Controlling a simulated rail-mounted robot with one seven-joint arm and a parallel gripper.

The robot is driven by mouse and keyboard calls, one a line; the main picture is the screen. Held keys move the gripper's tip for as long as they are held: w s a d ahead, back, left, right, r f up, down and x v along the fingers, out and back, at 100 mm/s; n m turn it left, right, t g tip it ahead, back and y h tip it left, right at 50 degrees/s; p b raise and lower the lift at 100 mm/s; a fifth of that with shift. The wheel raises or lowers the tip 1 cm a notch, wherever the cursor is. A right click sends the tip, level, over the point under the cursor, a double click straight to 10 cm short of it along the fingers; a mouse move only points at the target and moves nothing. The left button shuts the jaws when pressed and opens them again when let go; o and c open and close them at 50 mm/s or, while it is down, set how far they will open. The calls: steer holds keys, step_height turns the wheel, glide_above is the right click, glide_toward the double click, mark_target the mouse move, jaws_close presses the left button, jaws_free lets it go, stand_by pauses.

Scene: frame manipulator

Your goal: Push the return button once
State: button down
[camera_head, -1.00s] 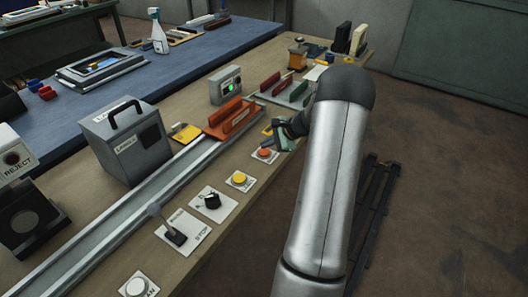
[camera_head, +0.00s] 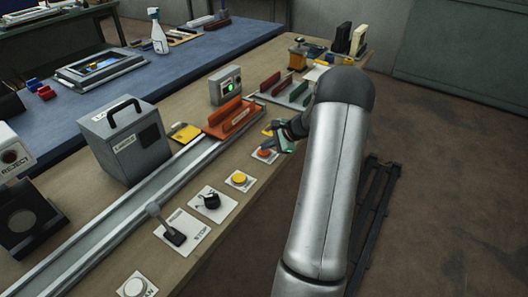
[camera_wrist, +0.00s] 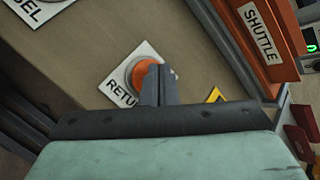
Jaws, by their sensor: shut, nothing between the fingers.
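The return button (camera_head: 264,153) is an orange round button on a white plate near the bench's right edge. In the wrist view the orange button (camera_wrist: 134,76) shows with part of its label, "RETU". My gripper (camera_head: 276,144) is shut and empty, with its fingertips right at the button. In the wrist view the closed fingertips (camera_wrist: 158,78) overlap the button's right side and hide part of it. I cannot tell whether they touch the button or hover just over it.
A yellow button (camera_head: 239,179), a black knob (camera_head: 211,201), a lever (camera_head: 170,232) and a white button (camera_head: 135,287) line the bench edge. The orange shuttle (camera_head: 229,118) sits on the rail beyond. A grey box (camera_head: 225,86) shows a green light.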

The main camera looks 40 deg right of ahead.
mark_target(267, 152)
steer(key=shift+f+b, duration=0.35)
steer(key=shift+f, duration=0.05)
steer(key=shift+r, duration=0.1)
stand_by(0.5)
steer(key=shift+r+p, duration=0.45)
steer(key=shift+r, duration=0.3)
steer(key=shift+r+p, duration=1.45)
steer(key=shift+r, duration=1.1)
